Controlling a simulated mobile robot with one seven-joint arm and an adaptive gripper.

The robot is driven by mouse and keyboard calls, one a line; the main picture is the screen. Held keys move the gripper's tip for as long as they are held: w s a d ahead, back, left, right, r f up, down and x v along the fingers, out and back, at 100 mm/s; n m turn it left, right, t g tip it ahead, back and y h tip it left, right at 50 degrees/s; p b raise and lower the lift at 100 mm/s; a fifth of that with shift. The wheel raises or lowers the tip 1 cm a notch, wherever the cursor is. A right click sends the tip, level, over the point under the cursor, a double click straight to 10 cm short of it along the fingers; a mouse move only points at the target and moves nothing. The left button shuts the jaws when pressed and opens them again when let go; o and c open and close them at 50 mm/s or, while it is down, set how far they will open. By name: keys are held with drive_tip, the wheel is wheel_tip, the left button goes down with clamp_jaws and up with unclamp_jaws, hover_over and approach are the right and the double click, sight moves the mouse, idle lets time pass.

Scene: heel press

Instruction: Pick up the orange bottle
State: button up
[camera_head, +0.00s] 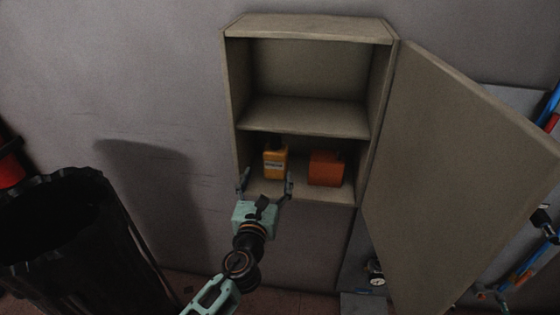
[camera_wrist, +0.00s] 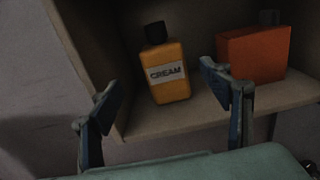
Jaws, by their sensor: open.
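In the head view, a yellow-orange bottle (camera_head: 275,162) with a dark cap and a pale label stands upright on the lower shelf of an open wall cabinet (camera_head: 305,122). In the wrist view the same bottle (camera_wrist: 170,75) shows the word CREAM. A red-orange, boxy container (camera_head: 325,168) stands to its right; it also shows in the wrist view (camera_wrist: 252,53), with a dark cap. My gripper (camera_head: 265,180) is open and empty in front of the lower shelf. In the wrist view its fingers (camera_wrist: 165,95) appear either side of the yellow-orange bottle, in front of it, apparently not touching.
The cabinet's door (camera_head: 455,160) hangs open to the right. The upper shelf space (camera_head: 308,75) is empty. A dark bin (camera_head: 70,240) stands at the lower left. Blue and red pipes (camera_head: 545,120) run along the right edge, partly behind the door.

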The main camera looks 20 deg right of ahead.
sight(274, 161)
drive_tip(key=w+b, duration=0.1)
drive_tip(key=b, duration=0.2)
drive_tip(key=w+d+b, duration=0.1)
drive_tip(key=b, duration=0.3)
drive_tip(key=shift+d+f, duration=0.25)
drive_tip(key=shift+f, duration=0.05)
drive_tip(key=shift+w+d+r, duration=0.35)
drive_tip(key=shift+w+d, duration=0.15)
drive_tip(key=shift+w, duration=0.15)
drive_tip(key=shift+p+x, duration=0.5)
drive_tip(key=shift+x, duration=2.7)
drive_tip(key=shift+d+f, duration=0.1)
drive_tip(key=shift+f, duration=0.05)
drive_tip(key=c, duration=1.2)
drive_tip(key=shift+c, duration=0.9)
